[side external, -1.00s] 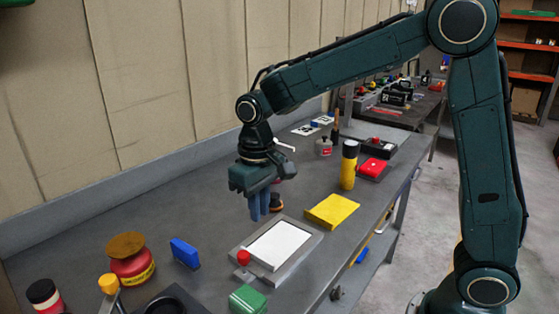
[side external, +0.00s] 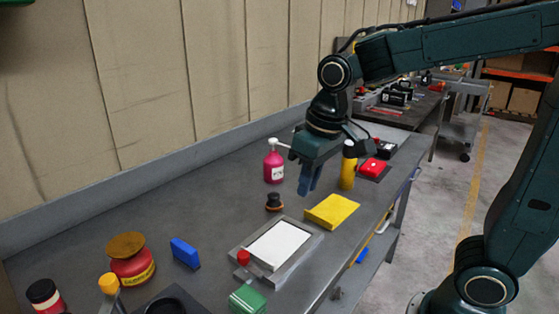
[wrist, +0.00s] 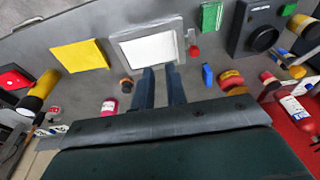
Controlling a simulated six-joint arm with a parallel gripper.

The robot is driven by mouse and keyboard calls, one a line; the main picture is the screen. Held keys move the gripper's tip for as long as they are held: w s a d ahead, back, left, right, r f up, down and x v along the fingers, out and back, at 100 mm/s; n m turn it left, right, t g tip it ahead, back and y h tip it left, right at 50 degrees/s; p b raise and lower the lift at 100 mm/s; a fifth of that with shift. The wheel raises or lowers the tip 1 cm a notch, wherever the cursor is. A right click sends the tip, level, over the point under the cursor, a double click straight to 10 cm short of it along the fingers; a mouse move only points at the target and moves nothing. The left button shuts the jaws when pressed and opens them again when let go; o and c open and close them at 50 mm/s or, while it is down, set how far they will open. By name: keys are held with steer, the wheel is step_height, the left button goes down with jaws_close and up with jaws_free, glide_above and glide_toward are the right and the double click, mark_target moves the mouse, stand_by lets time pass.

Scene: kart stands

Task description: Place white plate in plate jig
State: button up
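The white plate (side external: 278,245) lies flat inside the grey frame of the plate jig (side external: 243,271), with the jig's rim around it. Both the plate (wrist: 150,50) and the jig (wrist: 117,61) also show in the wrist view. My gripper (side external: 308,190) is raised above the bench, behind and to the right of the jig, apart from the plate. In the wrist view my gripper's two blue fingers (wrist: 160,68) have a narrow gap with nothing between them. They point towards the jig's edge.
A red-knobbed clamp (side external: 243,258) stands at the jig's left side. A yellow block (side external: 332,211) lies right of the jig, a small black and orange knob (side external: 274,202) behind it, and a green box (side external: 248,300) in front. A pink bottle (side external: 273,167) stands near my gripper.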

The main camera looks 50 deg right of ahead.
steer(key=s+d+r+t, duration=0.1)
steer(key=s+d+t, duration=0.2)
steer(key=s, duration=1)
steer(key=shift+d, duration=0.25)
